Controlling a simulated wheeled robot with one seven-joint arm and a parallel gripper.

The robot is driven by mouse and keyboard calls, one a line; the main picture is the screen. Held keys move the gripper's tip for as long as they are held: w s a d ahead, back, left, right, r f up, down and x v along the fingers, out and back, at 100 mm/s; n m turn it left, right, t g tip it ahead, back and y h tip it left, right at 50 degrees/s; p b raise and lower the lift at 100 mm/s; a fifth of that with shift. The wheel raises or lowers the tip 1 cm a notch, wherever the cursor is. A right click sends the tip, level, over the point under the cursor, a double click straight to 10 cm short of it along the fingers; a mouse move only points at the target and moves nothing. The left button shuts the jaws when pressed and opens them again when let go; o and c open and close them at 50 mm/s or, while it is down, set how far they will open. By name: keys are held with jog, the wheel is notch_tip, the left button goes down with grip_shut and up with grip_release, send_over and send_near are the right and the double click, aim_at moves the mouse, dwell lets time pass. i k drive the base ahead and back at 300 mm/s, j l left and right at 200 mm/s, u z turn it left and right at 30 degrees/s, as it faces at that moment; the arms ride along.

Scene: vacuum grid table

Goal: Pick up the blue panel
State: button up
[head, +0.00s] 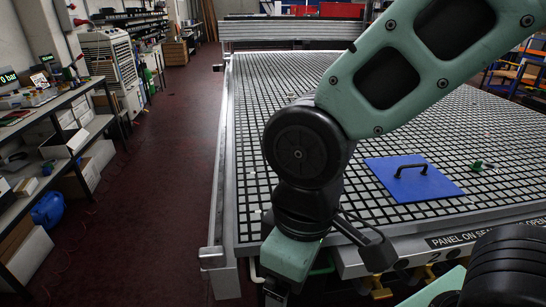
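The blue panel (388,175) is a flat square sheet lying on the grid table (263,130), near its front edge. My arm crosses the view from the upper right and bends down at a black joint to the left of the panel. The arm is apart from the panel in the picture. My gripper's fingers do not show, so I cannot see whether they are open or shut. Nothing visible touches the panel.
A small green object (477,166) sits on the grid right of the panel. The table's front rail (467,238) carries a "PANEL ON SEN…" label. Shelves with boxes (67,145) line the left wall. The dark red floor (165,190) between shelves and table is clear.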

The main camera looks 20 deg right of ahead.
aim_at(408, 179)
jog(key=z, duration=1.4)
